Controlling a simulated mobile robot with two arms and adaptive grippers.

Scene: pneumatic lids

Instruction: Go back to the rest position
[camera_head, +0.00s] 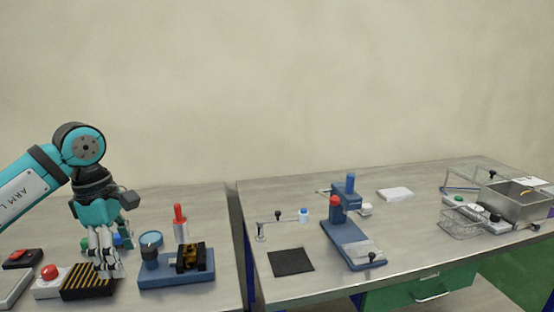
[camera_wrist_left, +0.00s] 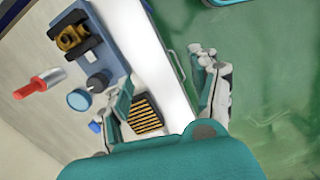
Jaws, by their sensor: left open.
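My left gripper (camera_head: 107,266) is at the left table in the head view, pointing down over a black block with yellow stripes (camera_head: 84,283). In the left wrist view the left gripper (camera_wrist_left: 166,98) has its fingers spread apart with nothing between them. The striped block also shows beyond one finger in that view (camera_wrist_left: 145,113). I cannot tell from the head view how far the fingertips are above the block. My right gripper is not in view.
Beside the gripper stand a red button box (camera_head: 48,281) and a blue fixture (camera_head: 176,276) with a brass part (camera_head: 190,257). A red-handled tool (camera_head: 180,222) stands behind. The right table (camera_head: 420,185) holds a blue press (camera_head: 345,232) and a metal bin (camera_head: 515,203). A gap separates the tables.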

